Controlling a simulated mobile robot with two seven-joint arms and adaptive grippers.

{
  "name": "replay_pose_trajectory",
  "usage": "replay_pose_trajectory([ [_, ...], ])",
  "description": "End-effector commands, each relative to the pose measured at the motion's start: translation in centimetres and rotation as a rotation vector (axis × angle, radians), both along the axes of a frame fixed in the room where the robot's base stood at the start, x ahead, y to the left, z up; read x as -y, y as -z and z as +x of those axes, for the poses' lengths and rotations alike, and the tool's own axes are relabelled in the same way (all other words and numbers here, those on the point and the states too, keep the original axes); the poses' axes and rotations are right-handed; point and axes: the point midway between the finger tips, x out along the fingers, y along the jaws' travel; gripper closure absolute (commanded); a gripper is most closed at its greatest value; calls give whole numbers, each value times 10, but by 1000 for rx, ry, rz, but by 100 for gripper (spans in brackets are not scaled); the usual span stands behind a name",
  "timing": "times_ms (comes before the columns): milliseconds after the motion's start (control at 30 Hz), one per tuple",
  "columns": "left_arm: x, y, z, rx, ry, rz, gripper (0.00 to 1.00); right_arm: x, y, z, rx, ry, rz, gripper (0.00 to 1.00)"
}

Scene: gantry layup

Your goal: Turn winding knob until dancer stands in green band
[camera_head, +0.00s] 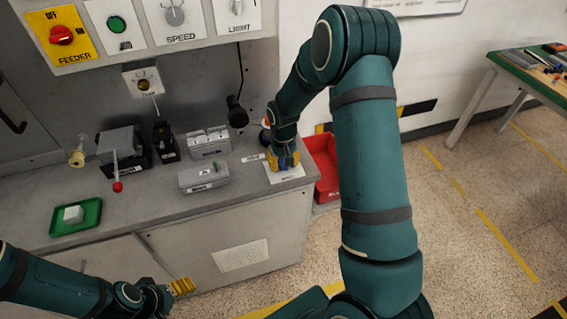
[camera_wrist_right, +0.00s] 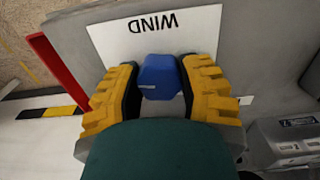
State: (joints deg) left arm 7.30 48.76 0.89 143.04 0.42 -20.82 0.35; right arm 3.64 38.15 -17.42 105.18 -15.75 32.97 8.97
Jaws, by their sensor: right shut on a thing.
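The winding knob is blue and faceted (camera_wrist_right: 160,80), on a white plate marked WIND (camera_wrist_right: 190,25). In the head view the plate (camera_head: 284,176) lies at the right end of the grey bench. My right gripper (camera_head: 283,160) reaches down over it; its yellow fingers (camera_wrist_right: 162,70) are shut on the knob from both sides. My left gripper (camera_head: 182,287) is low in front of the bench, away from everything; its finger gap is not clear. A lever with a red ball (camera_head: 117,186) stands out at the left; I cannot tell whether it is the dancer. No green band is clearly visible.
A red bin (camera_head: 323,165) stands just right of the bench. Grey boxes (camera_head: 204,177) sit left of the knob, and a green tray with a white block (camera_head: 74,214) lies at far left. A control panel (camera_head: 150,30) hangs above. Floor to the right is open.

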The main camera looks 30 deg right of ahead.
Motion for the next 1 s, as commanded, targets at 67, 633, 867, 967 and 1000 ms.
replay_pose_trajectory([
  [67, 0, 1, 0, -1, 0, 0, 28, -1, 0, 0, 0, 60, 0, 98],
  [633, 0, -1, 0, 1, 0, 0, 28, 0, 0, 0, 0, 345, -1, 98],
  [867, 0, -1, 1, 2, -1, 0, 28, 0, 0, 0, 0, 364, 0, 98],
  [967, 0, -1, 1, 2, -1, 0, 28, 0, 0, 0, 0, 364, 0, 98],
  [1000, 0, -1, 1, 1, 0, 0, 28, 0, 0, 0, 0, 364, 0, 98],
])
